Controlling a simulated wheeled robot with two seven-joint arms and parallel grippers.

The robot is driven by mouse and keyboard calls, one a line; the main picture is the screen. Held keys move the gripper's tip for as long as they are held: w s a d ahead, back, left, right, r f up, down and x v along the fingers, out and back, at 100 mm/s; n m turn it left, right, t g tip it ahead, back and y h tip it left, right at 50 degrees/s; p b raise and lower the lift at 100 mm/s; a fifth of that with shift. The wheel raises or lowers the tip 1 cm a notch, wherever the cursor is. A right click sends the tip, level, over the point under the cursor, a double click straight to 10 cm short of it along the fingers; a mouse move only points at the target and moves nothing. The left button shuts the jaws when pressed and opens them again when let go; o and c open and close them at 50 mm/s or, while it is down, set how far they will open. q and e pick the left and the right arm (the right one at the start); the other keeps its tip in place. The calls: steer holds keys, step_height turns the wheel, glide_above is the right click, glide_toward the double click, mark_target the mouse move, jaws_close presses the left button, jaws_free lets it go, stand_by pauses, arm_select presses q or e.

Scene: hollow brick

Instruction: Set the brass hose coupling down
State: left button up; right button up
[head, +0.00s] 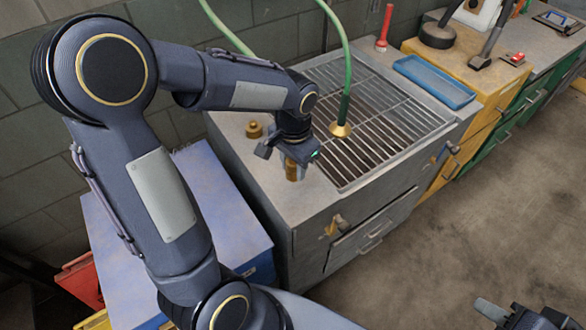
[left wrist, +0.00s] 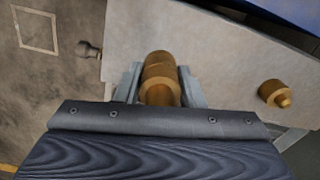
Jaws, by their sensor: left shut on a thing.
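My left gripper (head: 291,165) is shut on a brass hose coupling (head: 292,172), just over the grey counter's left part in the head view. In the left wrist view the coupling (left wrist: 160,72) sits between the two fingers (left wrist: 158,88), its rounded end pointing away from the palm. I cannot tell whether its lower end touches the counter (head: 262,180). A second brass fitting (head: 254,129) stands on the counter behind and to the left; it also shows in the left wrist view (left wrist: 274,93). My right gripper (head: 497,310) is partly in view at the lower right, its opening unclear.
A metal grate (head: 380,115) fills the counter's right part. A green hose (head: 348,70) with a brass end (head: 340,130) hangs over it. A blue tray (head: 434,80) lies at the right and a red tool (head: 383,30) stands behind. The counter around the coupling is clear.

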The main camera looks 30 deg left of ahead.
mark_target(293, 164)
arm_select(q)
steer(key=f, duration=0.1)
steer(key=w+a+f, duration=0.1)
steer(key=w+f, duration=0.1)
steer(key=shift+w+a+f, duration=0.1)
steer(key=shift+w+a, duration=0.1)
steer(key=shift+a, duration=0.05)
steer(key=shift+f, duration=1.5)
steer(key=shift+f, duration=0.2)
steer(key=o, duration=1.1)
steer(key=shift+c, duration=0.2)
